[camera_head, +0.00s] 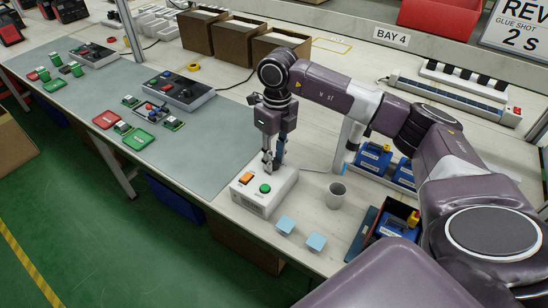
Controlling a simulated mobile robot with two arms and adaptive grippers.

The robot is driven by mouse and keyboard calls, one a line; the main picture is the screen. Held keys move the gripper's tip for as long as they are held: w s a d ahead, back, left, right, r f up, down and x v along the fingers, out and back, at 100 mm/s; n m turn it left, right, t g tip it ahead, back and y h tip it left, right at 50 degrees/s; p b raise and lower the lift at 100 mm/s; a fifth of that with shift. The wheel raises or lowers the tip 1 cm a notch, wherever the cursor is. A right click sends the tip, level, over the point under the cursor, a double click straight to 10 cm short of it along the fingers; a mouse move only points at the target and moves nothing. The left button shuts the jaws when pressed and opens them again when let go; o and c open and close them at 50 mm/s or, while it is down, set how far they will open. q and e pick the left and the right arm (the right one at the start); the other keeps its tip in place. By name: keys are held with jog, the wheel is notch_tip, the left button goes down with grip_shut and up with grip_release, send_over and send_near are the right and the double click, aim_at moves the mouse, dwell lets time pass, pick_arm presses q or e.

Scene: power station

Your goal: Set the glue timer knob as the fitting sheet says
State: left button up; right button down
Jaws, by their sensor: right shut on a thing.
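My right gripper (271,167) points straight down at the back of the box top and is shut on the knob there. The fingers hide the knob, so its pointer and scale cannot be read. My left gripper is out of view.
A grey mug (336,195) stands just right of the box, with pale blue squares (286,224) in front. Blue parts (373,158) lie behind my right arm. Brown bins (236,41) stand at the back. The grey mat (190,135) holds circuit boards and controllers.

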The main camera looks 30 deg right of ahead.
aim_at(276, 160)
jog(key=c, duration=1.6)
grip_release()
jog(key=shift+r, duration=0.1)
jog(key=r, duration=1.2)
jog(key=shift+w+d, duration=0.1)
jog(key=shift+d, duration=0.2)
jog(key=shift+f, duration=0.1)
